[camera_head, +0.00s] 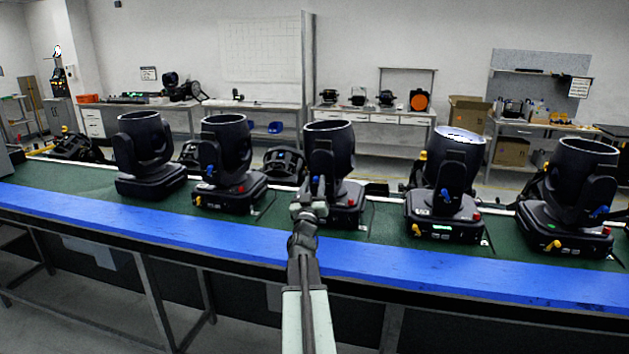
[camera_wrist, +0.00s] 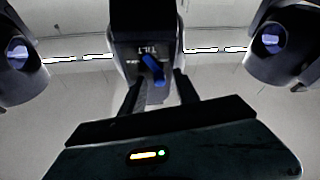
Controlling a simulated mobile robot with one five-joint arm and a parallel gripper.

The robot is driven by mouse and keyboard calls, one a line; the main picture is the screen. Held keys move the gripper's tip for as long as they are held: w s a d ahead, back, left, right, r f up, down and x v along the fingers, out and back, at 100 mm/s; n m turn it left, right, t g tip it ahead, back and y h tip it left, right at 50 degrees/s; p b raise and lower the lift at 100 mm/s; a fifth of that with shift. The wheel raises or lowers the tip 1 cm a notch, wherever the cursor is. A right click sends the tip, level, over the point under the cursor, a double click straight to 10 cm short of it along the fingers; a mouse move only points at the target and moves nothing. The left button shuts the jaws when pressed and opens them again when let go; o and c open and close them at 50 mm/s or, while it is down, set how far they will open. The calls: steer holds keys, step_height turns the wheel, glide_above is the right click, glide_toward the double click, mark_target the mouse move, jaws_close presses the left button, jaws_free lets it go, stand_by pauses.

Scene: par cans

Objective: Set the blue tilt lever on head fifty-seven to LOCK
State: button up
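A black moving head (camera_head: 331,148) stands in the middle of the bench row, just beyond my gripper (camera_head: 311,203). In the wrist view its yoke bears a blue tilt lever (camera_wrist: 153,70) under a white TILT label. The lever lies slanted, upper left to lower right. My gripper also shows in the wrist view (camera_wrist: 160,80) as two dark fingers, spread apart, with the lever's lower end between or just beyond their tips. I cannot tell whether they touch it. The LOCK marking and the head's number are not legible.
Other black heads with blue levers stand at left (camera_head: 226,155) and right (camera_head: 455,160), with more at both ends. They carry red and yellow parts low down. The green bench top (camera_head: 80,187) has a blue front edge (camera_head: 200,234). A lit dark block (camera_wrist: 220,140) fills the lower wrist view.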

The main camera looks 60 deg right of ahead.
jaws_close()
steer(key=shift+m, duration=0.4)
steer(key=shift+s+d+r+m+g+p, duration=0.15)
steer(key=shift+s+m+g+p, duration=0.3)
steer(key=shift+m+g, duration=1.6)
steer(key=shift+s+d+f+m+g+p, duration=0.1)
steer(key=shift+s+m+g+p, duration=0.4)
steer(key=shift+m, duration=2.85)
steer(key=shift+s+d+r+m+g+p, duration=0.15)
steer(key=shift+m+g+p, duration=0.35)
steer(key=shift+m+g, duration=1.7)
steer(key=shift+s+f+m+t, duration=0.15)
steer(key=shift+m+t, duration=0.2)
steer(key=shift+m, duration=0.35)
jaws_free()
